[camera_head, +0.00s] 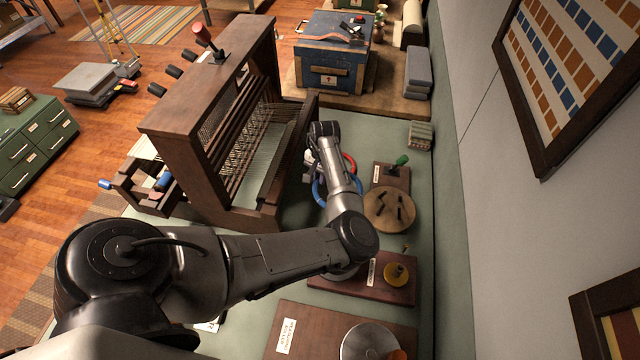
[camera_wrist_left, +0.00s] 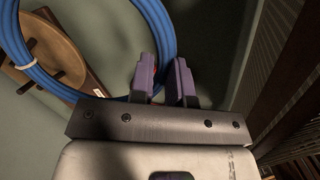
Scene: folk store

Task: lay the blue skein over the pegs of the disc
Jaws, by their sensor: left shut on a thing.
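The blue skein (camera_wrist_left: 152,18) is a large ring. My left gripper (camera_wrist_left: 164,66) is shut on its edge, and a small red patch shows between the purple fingers. In the head view part of the skein (camera_head: 319,190) shows beside my left forearm, which hides the rest and the fingers. The round wooden disc (camera_head: 372,210) with several dark pegs lies on the green table, to the right of the skein. In the left wrist view the disc (camera_wrist_left: 72,57) is at the left, with the skein crossing in front of it. My right gripper is not in view.
A wooden loom (camera_head: 205,140) stands left of my gripper, close to my forearm. A red ring (camera_head: 350,160) shows by my wrist. A brown board with a yellow spool (camera_head: 397,273) is in front.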

